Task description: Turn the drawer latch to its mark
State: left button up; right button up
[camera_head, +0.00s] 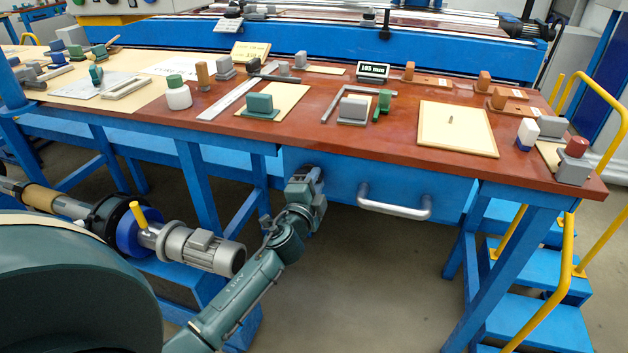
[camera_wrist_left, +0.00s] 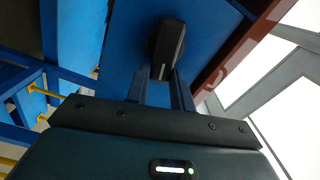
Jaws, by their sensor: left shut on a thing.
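The drawer latch (camera_wrist_left: 167,46) is a black knob with a raised bar on the blue drawer front (camera_wrist_left: 128,45), seen in the left wrist view. My left gripper (camera_wrist_left: 162,76) has its two dark fingers shut on the latch bar. In the head view my left gripper (camera_head: 311,177) is against the left part of the blue drawer (camera_head: 345,180) and hides the latch. I cannot make out the latch's mark in either view. My right gripper is not in view.
The drawer's grey handle (camera_head: 396,205) sticks out right of my left gripper. The red-brown tabletop (camera_head: 400,150) overhangs the drawer and carries blocks, boards and a small display (camera_head: 373,71). A motor and shaft (camera_head: 200,250) stand left of my arm. Yellow-railed steps (camera_head: 540,320) are at the right.

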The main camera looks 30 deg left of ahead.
pick_arm(q)
jog(key=shift+f+m, duration=0.3)
jog(key=shift+m, duration=1.2)
jog(key=o, duration=1)
jog(key=b+v, duration=0.1)
jog(key=v, duration=1.2)
jog(key=shift+d, duration=0.1)
